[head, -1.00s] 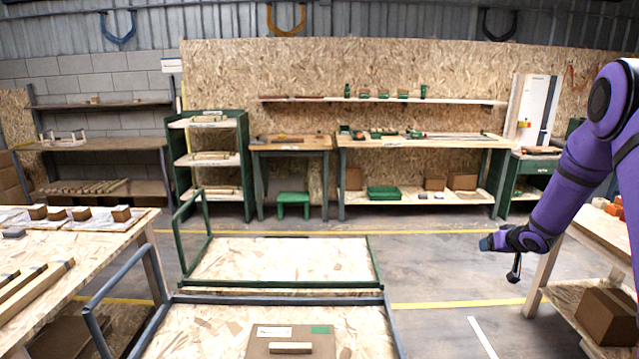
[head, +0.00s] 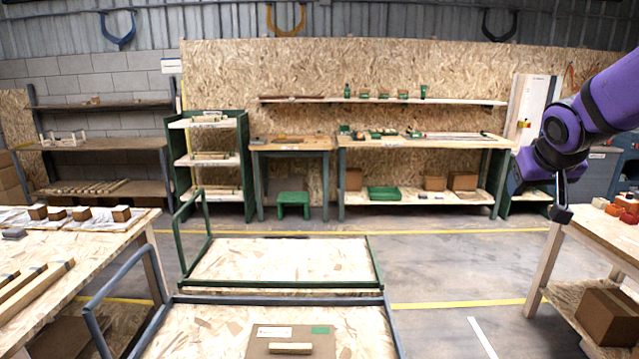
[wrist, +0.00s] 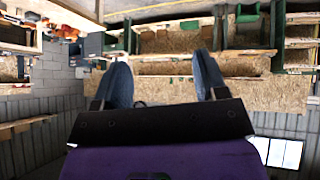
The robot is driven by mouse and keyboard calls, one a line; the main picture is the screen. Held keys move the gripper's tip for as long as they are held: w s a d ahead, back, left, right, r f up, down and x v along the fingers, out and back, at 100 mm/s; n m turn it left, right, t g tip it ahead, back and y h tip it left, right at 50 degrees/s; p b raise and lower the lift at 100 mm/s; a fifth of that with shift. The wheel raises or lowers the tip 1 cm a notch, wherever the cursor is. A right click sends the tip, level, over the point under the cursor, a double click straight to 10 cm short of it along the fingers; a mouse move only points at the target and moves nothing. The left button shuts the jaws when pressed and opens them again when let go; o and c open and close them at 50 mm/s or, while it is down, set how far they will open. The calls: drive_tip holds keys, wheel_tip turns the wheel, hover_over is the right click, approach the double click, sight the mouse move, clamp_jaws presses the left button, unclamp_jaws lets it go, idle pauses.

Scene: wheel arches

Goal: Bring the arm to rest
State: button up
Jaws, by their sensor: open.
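My purple arm comes in from the upper right of the head view, with my gripper (head: 518,172) at its end, up near the left end of the right-hand bench. In the wrist view my gripper (wrist: 162,85) shows two blue-grey fingers spread wide apart, with nothing between them. The wrist view is upside down, with shelves and benches beyond the fingers. My gripper touches nothing that I can see.
The right-hand bench (head: 600,232) holds red and orange blocks and a cardboard box (head: 606,316) below. Two flat carts, one green-framed (head: 285,262), one grey-framed (head: 200,325), stand in the middle. A left table (head: 110,240) holds wooden blocks. Floor between carts and right bench is clear.

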drive_tip(key=s+a+g+y, duration=0.1)
drive_tip(key=s+a, duration=0.4)
drive_tip(key=s, duration=0.7)
drive_tip(key=s+a+n+g+y, duration=0.1)
drive_tip(key=s+a, duration=0.4)
drive_tip(key=s, duration=0.8)
drive_tip(key=shift+r+n+y, duration=0.3)
drive_tip(key=shift+r+y, duration=0.15)
drive_tip(key=shift+y, duration=0.05)
